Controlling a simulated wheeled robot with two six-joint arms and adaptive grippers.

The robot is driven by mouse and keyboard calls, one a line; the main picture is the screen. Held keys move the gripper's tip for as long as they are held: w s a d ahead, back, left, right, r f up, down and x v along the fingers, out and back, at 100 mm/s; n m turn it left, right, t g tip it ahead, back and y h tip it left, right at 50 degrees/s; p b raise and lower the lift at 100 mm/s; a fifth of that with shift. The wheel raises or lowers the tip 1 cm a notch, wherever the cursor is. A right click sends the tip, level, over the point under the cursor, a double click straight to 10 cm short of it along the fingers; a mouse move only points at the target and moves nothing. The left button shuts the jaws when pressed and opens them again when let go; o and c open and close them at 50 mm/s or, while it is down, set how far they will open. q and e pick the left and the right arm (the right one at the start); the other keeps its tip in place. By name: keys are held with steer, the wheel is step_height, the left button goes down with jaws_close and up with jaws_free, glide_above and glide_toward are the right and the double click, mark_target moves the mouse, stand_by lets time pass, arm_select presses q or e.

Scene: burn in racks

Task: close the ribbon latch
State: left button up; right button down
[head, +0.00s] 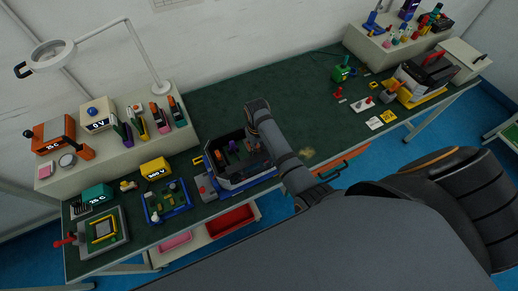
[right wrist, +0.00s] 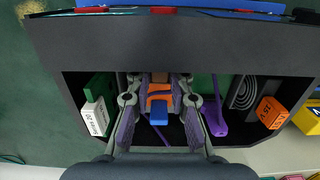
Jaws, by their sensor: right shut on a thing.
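A dark open-topped case (head: 212,172) with blue edging stands on the green bench mat in the head view. It fills much of the right wrist view (right wrist: 180,45). Inside it, a small orange and blue piece (right wrist: 159,98), which looks like the ribbon latch, lies between the purple-padded fingers of my right gripper (right wrist: 160,115). The gripper is shut on this piece. Whether the latch is flat or raised is hard to tell. In the head view my right wrist comes down over the case and hides part of its inside. My left gripper is not in view.
Inside the case are a white-labelled block (right wrist: 95,116) on the left, a purple part (right wrist: 215,118) beside the right finger and an orange block (right wrist: 271,112) on the right. A blue tray (head: 182,211) stands left of the case. The mat behind the case is clear.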

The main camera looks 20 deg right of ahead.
steer(key=shift+w+g, duration=0.45)
steer(key=shift+g, duration=0.15)
steer(key=shift+w+f+g+b, duration=0.1)
steer(key=shift+w+g+b, duration=0.05)
steer(key=shift+g+b, duration=0.25)
steer(key=g+b, duration=0.1)
steer(key=b, duration=0.2)
steer(key=w+g+b, duration=0.1)
steer(key=g+b, duration=0.1)
steer(key=b, duration=0.1)
steer(key=shift+w+f+g, duration=0.2)
steer(key=shift+f+g, duration=0.1)
steer(key=shift+f, duration=0.05)
steer(key=shift+w+r+g+b, duration=0.15)
steer(key=shift+g+b, duration=0.25)
steer(key=shift+b, duration=0.45)
steer(key=c, duration=1.2)
jaws_free()
